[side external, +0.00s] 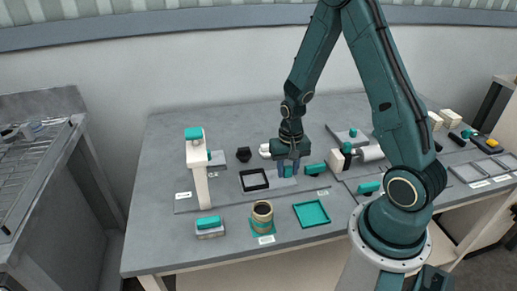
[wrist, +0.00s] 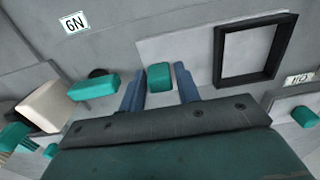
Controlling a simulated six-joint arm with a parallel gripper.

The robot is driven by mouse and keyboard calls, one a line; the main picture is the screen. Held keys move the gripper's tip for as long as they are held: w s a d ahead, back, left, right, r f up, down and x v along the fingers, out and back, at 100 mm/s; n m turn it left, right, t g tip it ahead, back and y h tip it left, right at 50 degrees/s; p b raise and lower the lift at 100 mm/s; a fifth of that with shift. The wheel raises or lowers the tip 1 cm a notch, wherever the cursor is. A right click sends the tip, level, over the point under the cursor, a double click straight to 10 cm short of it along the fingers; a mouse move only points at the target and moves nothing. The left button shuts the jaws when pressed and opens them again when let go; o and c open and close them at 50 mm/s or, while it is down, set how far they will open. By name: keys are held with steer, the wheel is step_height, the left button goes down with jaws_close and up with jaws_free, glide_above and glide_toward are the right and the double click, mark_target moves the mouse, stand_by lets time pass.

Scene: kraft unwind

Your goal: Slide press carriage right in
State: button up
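My gripper (side external: 289,170) is lowered at a light grey sliding plate (wrist: 200,50), pointing down. In the wrist view its two blue fingers (wrist: 159,85) stand on either side of a small teal block (wrist: 159,77) on that plate, with narrow gaps that suggest they are open around it. I cannot tell for sure whether a finger touches it. The plate also carries a black square frame (wrist: 254,49), seen left of my gripper in the side view (side external: 254,180); I take this plate to be the press carriage. A white upright post with a teal top (side external: 198,160) stands farther left.
A cork-coloured cup (side external: 262,213), a teal tray (side external: 311,214) and a teal-topped grey block (side external: 209,226) are along the front. A teal block (side external: 315,169) and white cylinder assembly (side external: 366,153) lie right of my gripper. A black knob (side external: 243,154) is behind the frame.

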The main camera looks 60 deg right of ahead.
jaws_close()
steer(key=w+a, duration=1.1)
steer(key=shift+a, duration=0.1)
steer(key=shift+o, duration=1.9)
jaws_free()
steer(key=shift+r, duration=0.15)
